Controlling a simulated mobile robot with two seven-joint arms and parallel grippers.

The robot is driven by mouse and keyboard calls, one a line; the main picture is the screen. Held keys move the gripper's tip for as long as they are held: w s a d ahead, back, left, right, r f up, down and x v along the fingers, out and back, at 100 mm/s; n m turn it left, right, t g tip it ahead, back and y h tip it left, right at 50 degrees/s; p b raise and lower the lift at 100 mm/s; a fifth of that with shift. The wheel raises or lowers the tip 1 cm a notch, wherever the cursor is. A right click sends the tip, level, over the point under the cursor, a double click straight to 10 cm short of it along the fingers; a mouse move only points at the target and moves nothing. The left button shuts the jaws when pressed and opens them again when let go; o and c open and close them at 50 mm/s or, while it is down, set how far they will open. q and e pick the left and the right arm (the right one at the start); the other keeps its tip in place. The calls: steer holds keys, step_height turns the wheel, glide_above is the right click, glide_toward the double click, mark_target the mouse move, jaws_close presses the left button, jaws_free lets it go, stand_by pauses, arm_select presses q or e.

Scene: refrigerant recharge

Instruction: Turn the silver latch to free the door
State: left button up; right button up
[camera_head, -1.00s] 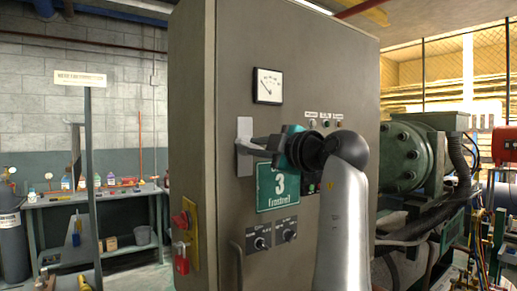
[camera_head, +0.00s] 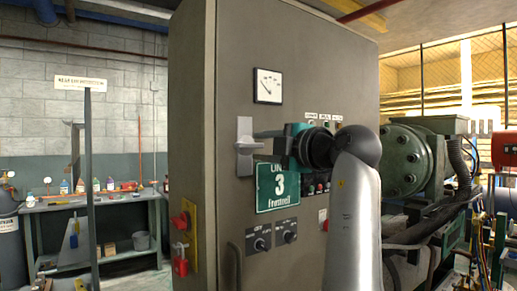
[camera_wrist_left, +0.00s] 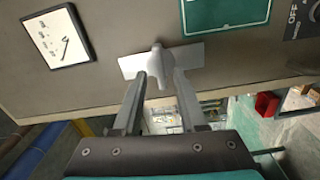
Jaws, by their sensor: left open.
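The silver latch (camera_head: 245,146) sits on the grey cabinet door (camera_head: 225,60), its plate upright and its handle sticking out sideways to the right. My left gripper (camera_head: 262,143) is at the latch's right side, with its fingers pointing left. In the left wrist view the latch (camera_wrist_left: 190,54) is straight ahead, and its handle lies between the two open fingertips (camera_wrist_left: 159,74). I cannot tell whether a finger touches the handle. The door looks closed. My right gripper is not in view.
A green sign (camera_head: 278,187) with a 3 is just below my gripper, and a gauge (camera_head: 267,86) above it. A red switch (camera_head: 179,220) and red padlock (camera_head: 180,266) are on the cabinet's left edge. Green machinery (camera_head: 407,160) stands at right, a workbench (camera_head: 90,203) at left.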

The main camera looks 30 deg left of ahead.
arm_select(q)
steer(key=b+v, duration=0.1)
steer(key=v, duration=0.6)
steer(key=shift+d, duration=0.1)
stand_by(0.5)
